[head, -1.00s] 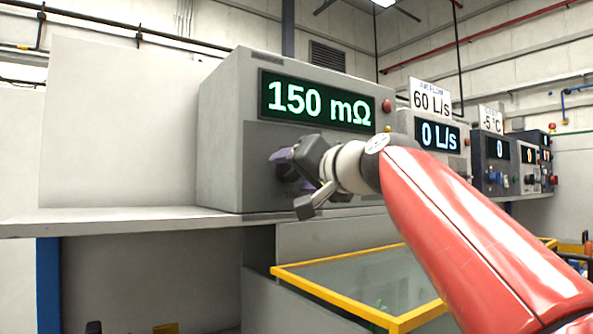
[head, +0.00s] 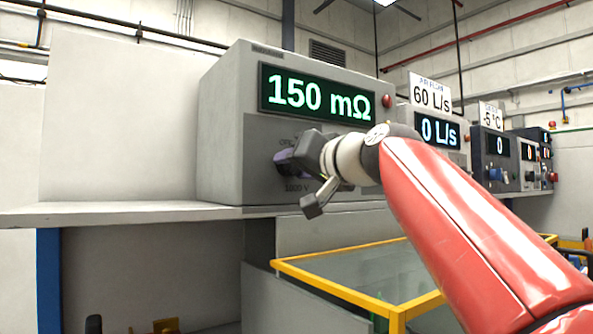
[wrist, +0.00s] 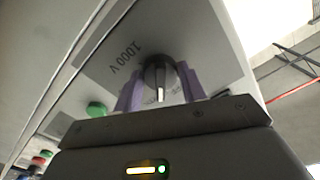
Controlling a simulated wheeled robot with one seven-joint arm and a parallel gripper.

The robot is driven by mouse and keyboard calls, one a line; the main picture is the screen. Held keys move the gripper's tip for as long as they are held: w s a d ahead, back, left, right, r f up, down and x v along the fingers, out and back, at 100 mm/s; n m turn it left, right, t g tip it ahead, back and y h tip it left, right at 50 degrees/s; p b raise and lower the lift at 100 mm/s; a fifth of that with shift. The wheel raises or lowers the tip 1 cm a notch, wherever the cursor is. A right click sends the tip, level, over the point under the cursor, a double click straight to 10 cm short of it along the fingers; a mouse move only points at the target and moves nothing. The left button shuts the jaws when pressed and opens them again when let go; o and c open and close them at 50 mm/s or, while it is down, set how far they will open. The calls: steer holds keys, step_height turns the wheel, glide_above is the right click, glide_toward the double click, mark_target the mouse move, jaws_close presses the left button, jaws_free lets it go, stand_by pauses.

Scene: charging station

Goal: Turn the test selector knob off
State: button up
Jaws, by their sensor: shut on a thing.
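The test selector knob (wrist: 158,78) is dark and round with a white pointer line, on the grey front panel of a test unit (head: 222,130). In the wrist view the line points down the picture, toward my gripper body, and a "1000 V" label is at the upper left. My gripper (wrist: 160,88) has its two purple fingers on either side of the knob, shut on it. In the head view my gripper (head: 284,160) is at the panel below the display (head: 317,97), which reads 150 mΩ.
The unit stands on a grey shelf (head: 130,215). A red button (head: 387,101) is at its upper right. More instruments (head: 497,160) line the shelf to the right. A yellow-framed glass-topped box (head: 345,270) is below.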

steer(key=shift+w+d+f+n+b, duration=0.1)
steer(key=shift+n+b, duration=1.3)
steer(key=shift+n, duration=2.6)
steer(key=o, duration=1)
steer(key=b+v, duration=0.2)
steer(key=v, duration=0.5)
steer(key=shift+s+d, duration=0.25)
steer(key=shift+s, duration=0.1)
